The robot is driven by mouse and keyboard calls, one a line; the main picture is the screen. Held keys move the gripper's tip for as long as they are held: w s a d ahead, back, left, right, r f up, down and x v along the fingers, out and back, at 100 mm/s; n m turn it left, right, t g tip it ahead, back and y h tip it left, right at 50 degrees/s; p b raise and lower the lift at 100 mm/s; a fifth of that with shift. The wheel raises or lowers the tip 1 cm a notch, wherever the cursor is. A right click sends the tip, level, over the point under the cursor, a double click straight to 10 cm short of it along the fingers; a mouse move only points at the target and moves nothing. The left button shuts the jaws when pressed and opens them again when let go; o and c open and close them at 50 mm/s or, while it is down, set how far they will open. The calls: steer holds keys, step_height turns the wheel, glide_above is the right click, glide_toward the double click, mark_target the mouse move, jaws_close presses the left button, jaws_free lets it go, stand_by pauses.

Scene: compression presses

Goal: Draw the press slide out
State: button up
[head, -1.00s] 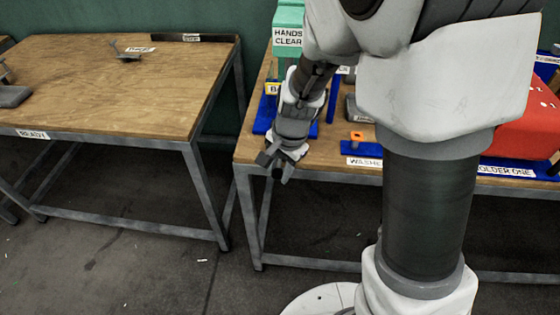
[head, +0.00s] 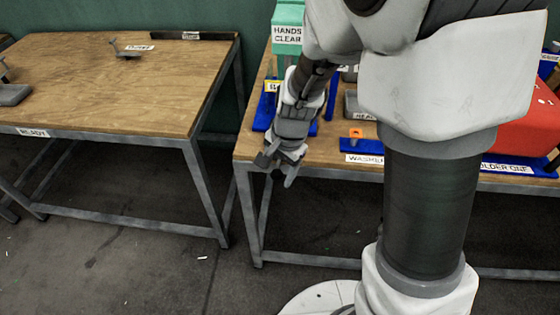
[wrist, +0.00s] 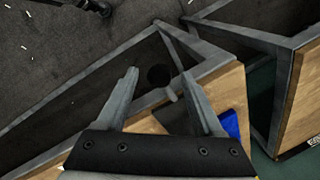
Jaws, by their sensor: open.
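The press shows in the head view as a teal block (head: 288,27) with a HANDS CLEAR sign, above a blue base (head: 263,112) on the right bench. My arm hides much of its lower part. In the wrist view a dark round knob (wrist: 159,76) lies between my fingertips, at the bench's front edge; it looks like the slide's handle, but I cannot tell for sure. My gripper (head: 276,170) is open and points down just off that edge. Its two fingers (wrist: 159,84) stand either side of the knob, with gaps visible.
The right bench (head: 325,151) also holds a blue fixture with an orange piece (head: 356,134), a grey tray (head: 352,106) and a red block (head: 519,122). The left bench (head: 130,85) stands across a gap, with small grey parts on it.

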step_height(320, 180, up, 17)
steer(key=s+d+p, duration=0.2)
steer(key=p, duration=0.2)
steer(key=shift+s+d, duration=0.15)
steer(key=shift+d, duration=0.05)
steer(key=s+d+r+n+t+p, duration=0.1)
steer(key=s+d+r+n+t, duration=0.1)
steer(key=s+d+r+n, duration=0.2)
steer(key=s+d+r+n+t+h+p, duration=0.1)
steer(key=s+d+r+n, duration=0.3)
steer(key=s, duration=0.4)
steer(key=shift+s+r+n+t+h, duration=0.25)
steer(key=shift+r+n+t, duration=0.25)
steer(key=shift+r, duration=0.25)
